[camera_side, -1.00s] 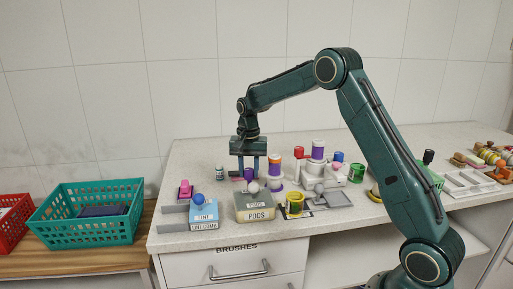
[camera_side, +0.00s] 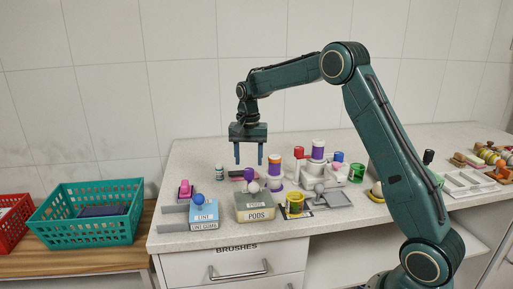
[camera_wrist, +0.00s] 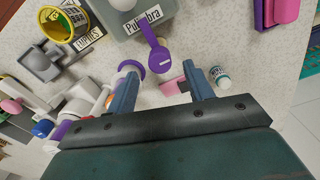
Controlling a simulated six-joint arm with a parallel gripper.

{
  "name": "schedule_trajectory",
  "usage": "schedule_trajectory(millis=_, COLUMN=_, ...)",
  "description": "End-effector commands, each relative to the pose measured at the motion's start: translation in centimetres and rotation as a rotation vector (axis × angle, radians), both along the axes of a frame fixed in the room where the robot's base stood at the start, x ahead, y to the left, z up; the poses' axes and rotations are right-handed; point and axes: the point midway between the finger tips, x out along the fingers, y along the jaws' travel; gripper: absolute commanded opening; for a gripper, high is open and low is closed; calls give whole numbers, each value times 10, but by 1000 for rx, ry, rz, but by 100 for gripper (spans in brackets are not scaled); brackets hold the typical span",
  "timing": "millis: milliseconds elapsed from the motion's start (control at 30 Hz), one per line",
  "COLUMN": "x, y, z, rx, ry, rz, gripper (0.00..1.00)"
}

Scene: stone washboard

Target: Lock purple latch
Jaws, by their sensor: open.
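The purple latch (camera_wrist: 157,52) shows in the wrist view as an arm with a round, marked end, attached at the edge of a grey-green box (camera_wrist: 128,22) labelled "Pulobra". In the side view a purple piece (camera_side: 249,174) stands up behind the box labelled "PODS" (camera_side: 256,212). I cannot tell whether the latch is locked.
A purple-and-white cylinder (camera_wrist: 130,68) stands close to one finger. The box labelled "LINT" (camera_side: 204,213) and a yellow can (camera_side: 294,205) flank the PODS box.

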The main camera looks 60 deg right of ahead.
Motion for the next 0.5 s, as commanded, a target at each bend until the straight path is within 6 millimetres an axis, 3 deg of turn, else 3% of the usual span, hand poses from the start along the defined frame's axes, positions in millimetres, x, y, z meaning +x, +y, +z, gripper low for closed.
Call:
schedule_trajectory(millis=300, x=1, y=0, z=56, rx=-2, ry=-5, rz=-1, gripper=52)
schedule_trajectory(millis=500, x=0, y=0, z=82, rx=-1, ry=-3, rz=-1, gripper=52)
